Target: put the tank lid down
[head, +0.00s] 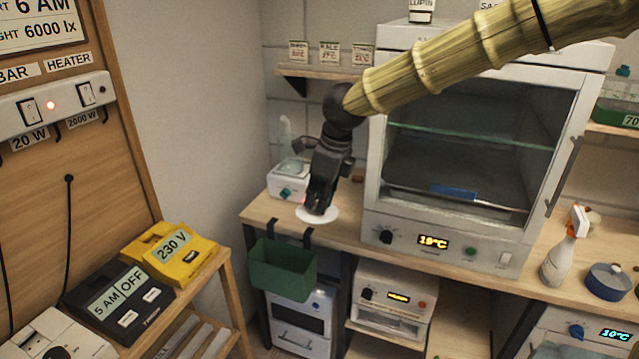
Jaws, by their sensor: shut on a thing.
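The tank lid (328,216) is a flat white disc at the left part of the wooden worktop. My gripper (319,207) points down over it and is shut on it, hiding the middle of the disc. I cannot tell whether the disc touches the worktop or hangs just above it. A small white device (289,180) with a green knob stands close behind and to the left of my gripper. Something pale and translucent shows above this device.
A glass-fronted cabinet (455,165) reading 19°C stands right of my gripper on the worktop (345,232). A green bin (283,270) hangs at the front left edge. A spray bottle (562,255) and a blue round container (609,282) stand at the right.

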